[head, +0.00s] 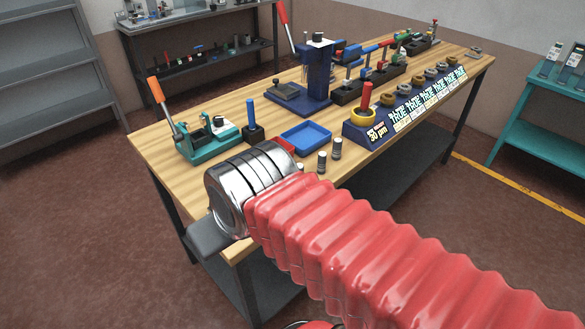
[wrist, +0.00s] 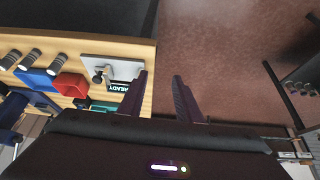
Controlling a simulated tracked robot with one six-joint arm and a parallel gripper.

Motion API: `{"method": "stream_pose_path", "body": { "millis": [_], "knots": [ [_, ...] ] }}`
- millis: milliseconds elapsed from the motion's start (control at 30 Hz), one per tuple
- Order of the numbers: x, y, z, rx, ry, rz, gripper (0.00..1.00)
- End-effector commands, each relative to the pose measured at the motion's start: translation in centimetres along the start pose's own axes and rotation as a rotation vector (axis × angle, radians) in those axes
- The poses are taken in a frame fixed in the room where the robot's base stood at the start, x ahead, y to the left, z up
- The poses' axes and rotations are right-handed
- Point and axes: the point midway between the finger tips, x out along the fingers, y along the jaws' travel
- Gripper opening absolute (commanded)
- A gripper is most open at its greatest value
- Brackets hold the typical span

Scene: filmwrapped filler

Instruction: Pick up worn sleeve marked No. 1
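In the head view one (head: 322,162) and another (head: 336,149) stand in front of the blue tray, with a third partly hidden behind my arm. The wrist view shows a left (wrist: 10,59), a middle (wrist: 33,59) and a right one (wrist: 57,63). No number is readable on any of them. My gripper (wrist: 160,76) is open and empty, its fingers apart at the bench's edge with floor beyond. In the head view my arm mostly hides it.
A grey plate with a black knob (wrist: 98,75) and a READY sign (wrist: 120,87) lie beside my gripper. A teal clamp press (head: 210,138) and a blue arbor press (head: 318,75) stand behind.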

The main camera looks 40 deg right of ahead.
Motion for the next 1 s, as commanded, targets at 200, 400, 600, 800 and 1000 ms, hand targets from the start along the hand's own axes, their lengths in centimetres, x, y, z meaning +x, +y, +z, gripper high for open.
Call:
{"method": "stream_pose_path", "body": {
  "millis": [200,400,600,800,1000],
  "knots": [
    [0.0,0.0,0.0,0.0,0.0,0.0,0.31],
    [0.0,0.0,0.0,0.0,0.0,0.0,0.31],
    [0.1,0.1,0.0,0.025,-0.01,-0.004,0.43],
    [1.5,0.5,0.3,0.195,-0.08,-0.032,0.44],
    [3.5,1.8,0.5,0.517,-0.183,-0.087,0.44]
  ]
}}
